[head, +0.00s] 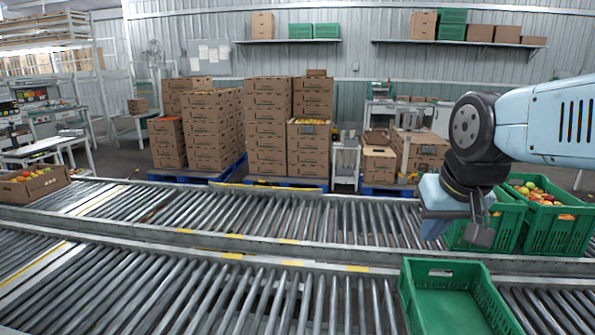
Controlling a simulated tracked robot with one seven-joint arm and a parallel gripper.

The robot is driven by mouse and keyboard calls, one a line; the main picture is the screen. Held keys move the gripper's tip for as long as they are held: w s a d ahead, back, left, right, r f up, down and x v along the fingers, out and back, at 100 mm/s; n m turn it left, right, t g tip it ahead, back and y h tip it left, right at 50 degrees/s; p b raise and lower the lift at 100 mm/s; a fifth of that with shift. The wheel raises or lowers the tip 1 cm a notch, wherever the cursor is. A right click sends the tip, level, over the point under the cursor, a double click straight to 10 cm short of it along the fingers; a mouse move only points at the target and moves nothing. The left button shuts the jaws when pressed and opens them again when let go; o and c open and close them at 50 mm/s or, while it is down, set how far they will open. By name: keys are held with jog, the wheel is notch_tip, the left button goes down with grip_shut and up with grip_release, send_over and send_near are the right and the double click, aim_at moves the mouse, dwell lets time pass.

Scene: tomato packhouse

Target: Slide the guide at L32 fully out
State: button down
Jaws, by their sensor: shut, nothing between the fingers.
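My gripper (481,234) hangs from my arm at the right of the head view, pointing down over the far roller conveyor (330,215). It is shut and empty, just in front of the green crates of tomatoes. I cannot make out a guide marked L32 or any readable label. Yellow marks show on the metal rails between the two conveyors, such as one yellow mark (290,241) on the far conveyor's near rail. They are too small to read. My arm and gripper hide part of the far conveyor and the crates.
A green crate (520,236) with tomatoes stands behind my gripper. An empty green crate (440,268) sits on the near conveyor (190,285). A cardboard box of tomatoes (32,186) is at far left. Stacked cartons (268,128) stand behind. The conveyors' middle is clear.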

jog(key=shift+s+d+r+t, duration=0.15)
jog(key=shift+s+d+r, duration=0.1)
jog(key=shift+s, duration=0.35)
jog(key=shift+s+d+r+t, duration=0.1)
jog(key=shift+s+d+t, duration=0.1)
jog(key=shift+s, duration=0.35)
